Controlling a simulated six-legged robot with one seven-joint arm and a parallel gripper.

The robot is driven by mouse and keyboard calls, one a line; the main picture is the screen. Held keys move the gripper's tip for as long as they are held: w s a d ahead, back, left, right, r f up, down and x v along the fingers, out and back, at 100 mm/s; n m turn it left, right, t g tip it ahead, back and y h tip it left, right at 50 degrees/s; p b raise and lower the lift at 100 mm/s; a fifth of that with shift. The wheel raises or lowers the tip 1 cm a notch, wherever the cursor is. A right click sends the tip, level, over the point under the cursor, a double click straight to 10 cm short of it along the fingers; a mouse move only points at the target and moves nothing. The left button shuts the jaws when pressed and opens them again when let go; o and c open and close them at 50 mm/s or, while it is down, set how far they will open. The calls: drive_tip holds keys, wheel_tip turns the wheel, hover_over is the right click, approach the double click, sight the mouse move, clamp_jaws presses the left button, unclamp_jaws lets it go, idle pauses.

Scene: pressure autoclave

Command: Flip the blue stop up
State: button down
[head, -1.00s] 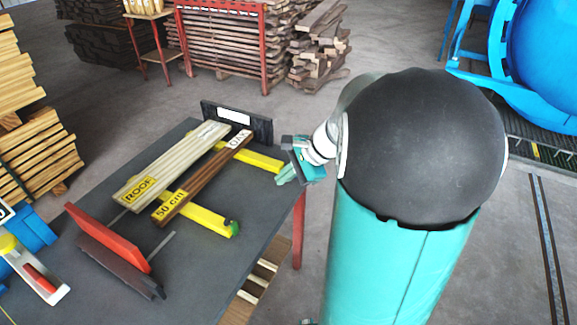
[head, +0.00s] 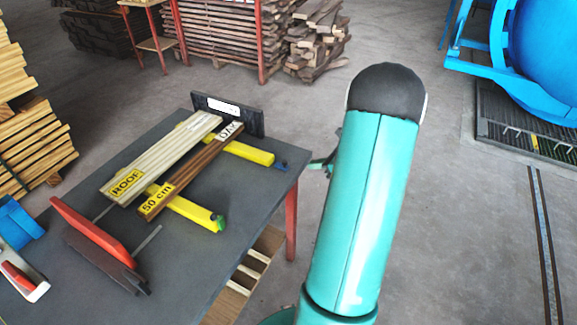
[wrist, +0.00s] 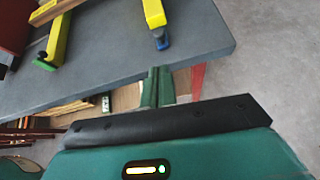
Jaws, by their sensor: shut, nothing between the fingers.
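The blue stop (head: 281,165) is a small blue piece at the right end of the far yellow bar (head: 250,152), near the table's right edge. It also shows in the wrist view (wrist: 161,42), just beyond my fingertips. My gripper (wrist: 157,70) is shut and empty, its two green fingers side by side, pointing at the table edge below the blue stop with a small gap between. In the head view only a small dark part of my gripper shows beside the arm, right of the table. Whether the stop stands or lies is hard to tell.
The near yellow bar (head: 193,212) ends in a green stop (head: 219,223). A ROOF plank (head: 165,155) and a brown 50 cm plank (head: 190,175) lie across both bars.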

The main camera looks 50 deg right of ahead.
sight(286, 162)
drive_tip(key=shift+s+d, duration=0.2)
drive_tip(key=shift+s, duration=0.1)
drive_tip(key=x, duration=1)
drive_tip(key=shift+w, duration=0.1)
